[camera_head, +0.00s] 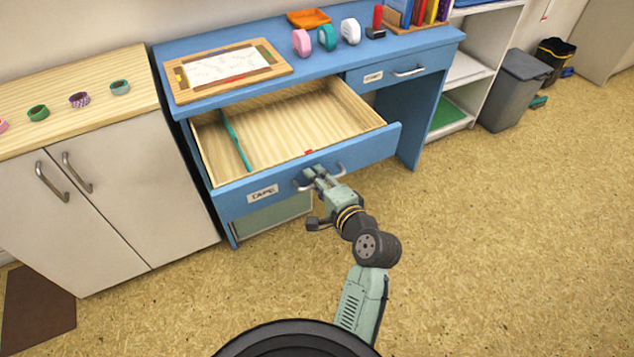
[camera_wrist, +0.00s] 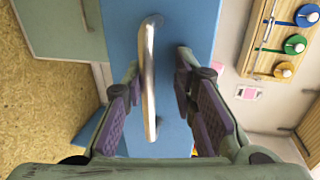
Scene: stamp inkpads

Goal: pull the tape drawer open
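The tape drawer (camera_head: 350,149), with a blue front and pale wood inside, stands pulled well out of the blue desk. Its label (camera_head: 263,193) reads TAPE. A teal divider (camera_head: 237,142) lies along the inside, towards the left. My gripper (camera_head: 316,174) is at the silver handle (camera_head: 340,169) on the drawer front. In the wrist view, the handle (camera_wrist: 150,85) passes between the two fingers of my gripper (camera_wrist: 160,88). The fingers are spread, with a visible gap on each side of the bar. The middle of the handle is partly covered by my gripper in the head view.
A second, closed drawer (camera_head: 383,77) is at the upper right of the desk. A framed board (camera_head: 225,72) and tape dispensers (camera_head: 326,38) stand on the desktop. A white cabinet (camera_head: 130,190) with tape rolls is at the left. Floor (camera_head: 480,230) is clear at the right.

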